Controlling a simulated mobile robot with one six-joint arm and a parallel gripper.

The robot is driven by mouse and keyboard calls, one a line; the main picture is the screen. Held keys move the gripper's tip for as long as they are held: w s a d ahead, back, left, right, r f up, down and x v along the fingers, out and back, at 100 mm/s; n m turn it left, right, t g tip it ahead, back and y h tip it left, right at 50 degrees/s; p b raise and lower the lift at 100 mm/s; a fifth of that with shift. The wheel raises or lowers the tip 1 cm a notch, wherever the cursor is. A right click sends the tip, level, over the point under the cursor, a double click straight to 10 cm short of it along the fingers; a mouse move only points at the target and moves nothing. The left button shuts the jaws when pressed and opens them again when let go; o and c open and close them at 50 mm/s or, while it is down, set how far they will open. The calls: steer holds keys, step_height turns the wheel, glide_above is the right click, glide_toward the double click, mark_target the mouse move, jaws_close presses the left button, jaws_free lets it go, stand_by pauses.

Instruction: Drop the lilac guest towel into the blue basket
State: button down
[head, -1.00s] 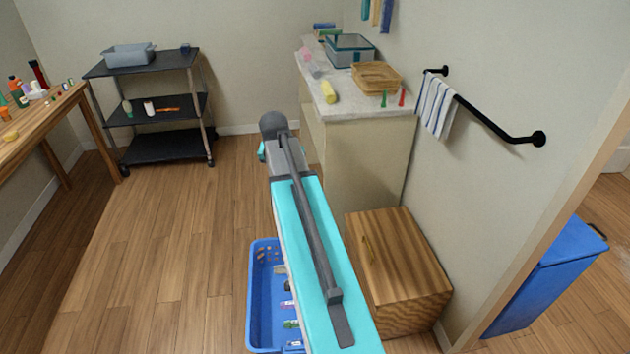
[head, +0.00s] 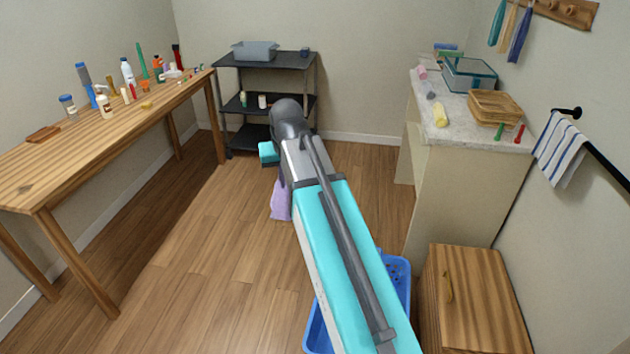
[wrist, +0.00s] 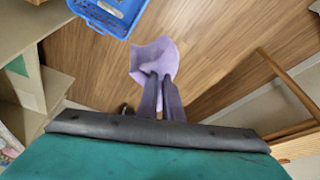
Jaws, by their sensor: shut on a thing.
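The lilac guest towel (wrist: 154,58) hangs from the tips of my gripper (wrist: 160,80) in the wrist view, over bare wood floor. My gripper is shut on it. In the head view a lilac part of the towel (head: 281,201) shows below my arm, which hides the gripper's fingers. The blue basket (head: 397,272) stands on the floor, largely hidden behind my arm in the head view. In the wrist view the basket (wrist: 118,18) is at the top, up and left of the towel and apart from it.
A wooden table (head: 120,133) with bottles stands at left and a black cart (head: 266,93) at the back. A marble-topped counter (head: 462,122) and a wooden box (head: 474,300) stand at right. A striped towel (head: 561,150) hangs on a rail. Floor left of my arm is clear.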

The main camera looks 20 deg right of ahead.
steer(key=shift+n+y, duration=0.3)
steer(key=shift+n, duration=0.6)
steer(key=a, duration=0.2)
steer(key=a+r, duration=0.1)
steer(key=a, duration=0.2)
steer(key=shift+s+a+r, duration=0.25)
steer(key=shift+a+r, duration=0.1)
steer(key=shift+r, duration=0.05)
